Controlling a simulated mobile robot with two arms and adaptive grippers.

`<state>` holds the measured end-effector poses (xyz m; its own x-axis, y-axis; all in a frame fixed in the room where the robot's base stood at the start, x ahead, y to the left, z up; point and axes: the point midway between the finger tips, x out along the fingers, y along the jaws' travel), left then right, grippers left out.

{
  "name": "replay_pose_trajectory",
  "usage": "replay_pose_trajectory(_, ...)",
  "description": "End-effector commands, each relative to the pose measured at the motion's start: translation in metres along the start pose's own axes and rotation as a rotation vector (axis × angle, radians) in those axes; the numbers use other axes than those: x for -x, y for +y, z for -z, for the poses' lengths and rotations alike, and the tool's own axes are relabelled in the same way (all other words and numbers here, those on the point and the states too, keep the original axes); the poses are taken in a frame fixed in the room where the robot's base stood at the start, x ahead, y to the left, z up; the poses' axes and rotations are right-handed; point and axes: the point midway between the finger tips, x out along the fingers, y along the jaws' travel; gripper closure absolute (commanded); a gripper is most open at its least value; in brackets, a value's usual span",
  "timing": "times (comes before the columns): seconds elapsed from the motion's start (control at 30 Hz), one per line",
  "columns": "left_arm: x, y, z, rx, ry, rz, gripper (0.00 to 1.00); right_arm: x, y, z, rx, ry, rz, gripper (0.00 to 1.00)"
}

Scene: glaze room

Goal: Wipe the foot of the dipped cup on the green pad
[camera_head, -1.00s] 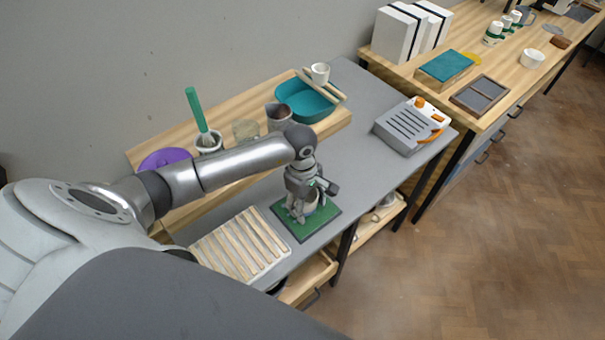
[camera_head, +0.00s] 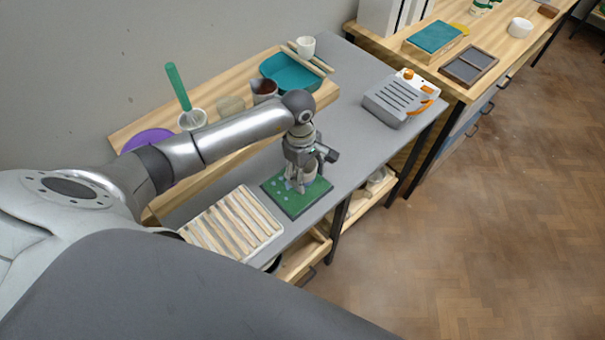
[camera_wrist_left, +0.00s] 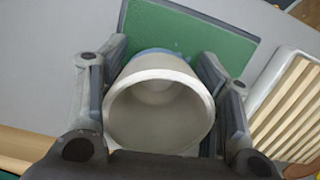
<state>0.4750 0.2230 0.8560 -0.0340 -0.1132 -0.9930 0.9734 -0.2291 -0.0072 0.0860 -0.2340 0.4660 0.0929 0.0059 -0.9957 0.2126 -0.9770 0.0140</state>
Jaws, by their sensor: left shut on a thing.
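The green pad (camera_head: 284,203) lies on the grey table in a dark frame, with several pale marks on its surface. My left gripper (camera_head: 300,188) points down over the pad and is shut on the dipped cup (camera_head: 309,171). In the left wrist view the cup (camera_wrist_left: 160,110) is upright with its white mouth toward the camera, between both fingers. A bluish band shows low on its far side. The green pad (camera_wrist_left: 190,35) shows behind it. The cup's foot is hidden, so I cannot tell whether it touches the pad. My right gripper is not in view.
A slatted rack (camera_head: 232,222) is left of the pad. Behind stands a wooden shelf with a teal tray (camera_head: 290,72), a white cup (camera_head: 306,46), a dark-mouthed jug (camera_head: 264,91) and a green-handled whisk (camera_head: 178,87). A grey and orange device (camera_head: 400,98) is at right.

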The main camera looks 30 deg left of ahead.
Motion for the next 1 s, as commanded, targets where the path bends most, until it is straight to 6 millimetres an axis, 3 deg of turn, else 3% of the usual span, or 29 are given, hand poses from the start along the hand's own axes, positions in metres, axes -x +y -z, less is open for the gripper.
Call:
replay_pose_trajectory(0.33, -0.002, -0.003, 0.000, 0.000, 0.000, 0.000, 0.70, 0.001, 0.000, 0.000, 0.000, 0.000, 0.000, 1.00)
replay_pose_trajectory(0.7, -0.001, -0.025, 0.003, 0.001, 0.002, 0.007, 0.70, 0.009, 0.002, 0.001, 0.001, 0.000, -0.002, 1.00)
replay_pose_trajectory(1.0, -0.001, -0.027, 0.003, 0.001, 0.001, 0.006, 0.70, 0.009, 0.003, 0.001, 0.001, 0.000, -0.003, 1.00)
